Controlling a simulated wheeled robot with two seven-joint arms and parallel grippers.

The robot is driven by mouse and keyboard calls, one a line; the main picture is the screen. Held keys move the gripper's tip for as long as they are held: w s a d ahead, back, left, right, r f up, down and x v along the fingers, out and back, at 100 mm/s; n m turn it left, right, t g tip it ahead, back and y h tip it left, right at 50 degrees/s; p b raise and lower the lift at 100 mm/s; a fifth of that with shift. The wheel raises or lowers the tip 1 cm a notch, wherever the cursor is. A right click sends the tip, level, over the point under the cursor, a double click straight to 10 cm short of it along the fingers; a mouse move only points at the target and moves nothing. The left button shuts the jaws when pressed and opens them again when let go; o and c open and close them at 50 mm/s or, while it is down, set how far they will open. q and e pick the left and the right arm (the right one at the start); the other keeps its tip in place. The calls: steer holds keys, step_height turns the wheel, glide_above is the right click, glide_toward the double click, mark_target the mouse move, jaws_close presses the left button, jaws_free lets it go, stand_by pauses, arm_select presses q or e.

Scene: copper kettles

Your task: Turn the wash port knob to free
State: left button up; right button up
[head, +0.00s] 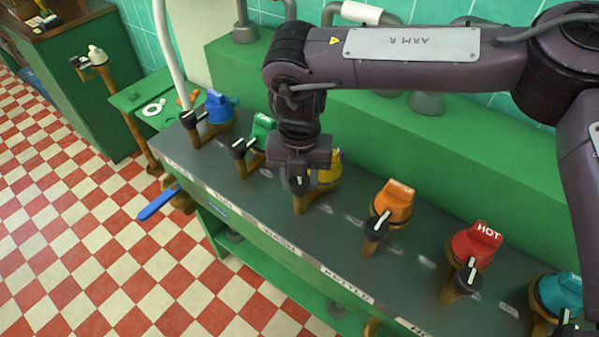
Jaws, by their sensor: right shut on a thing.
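The wash port is the third along the grey panel, above the WASH label (280,240), with a yellow tagged part (330,168) partly hidden behind my gripper. Its black knob with a white pointer (298,187) sits on a brass body in front. My right gripper (301,172) comes down from above and is shut on this wash port knob. The fingers and wrist cover most of the knob, so its exact setting is hard to read. My left gripper is not in view.
Neighbouring ports have their own black knobs: blue (219,107) and green (263,130) to the left, orange (395,203), red HOT (478,242) and teal (560,293) to the right. A blue-handled lever (158,203) sticks out at the panel's left end. The checkered floor in front is clear.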

mark_target(299, 180)
steer(key=shift+n, duration=0.6)
steer(key=o, duration=1)
steer(key=shift+r, duration=0.1)
step_height(299, 180, up, 8)
steer(key=shift+f, duration=0.15)
